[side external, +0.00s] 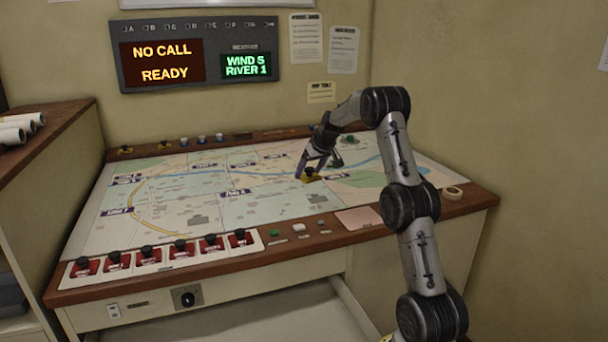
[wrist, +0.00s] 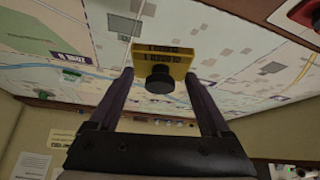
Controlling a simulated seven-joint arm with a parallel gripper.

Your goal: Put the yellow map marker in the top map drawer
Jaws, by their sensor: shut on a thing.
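The yellow map marker (side external: 311,176) with a black knob is at the right-centre of the map table. It also shows in the wrist view (wrist: 163,57), between the two fingers. My gripper (side external: 308,172) is shut on it from above; both fingers meet its sides in the wrist view (wrist: 160,75). The marker is at or just above the map; I cannot tell if it touches. Below the table's front edge, a drawer (side external: 260,325) stands pulled out, its pale inside partly in view and looking empty; the lower part is cut off.
A tape roll (side external: 452,192) is at the right corner.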

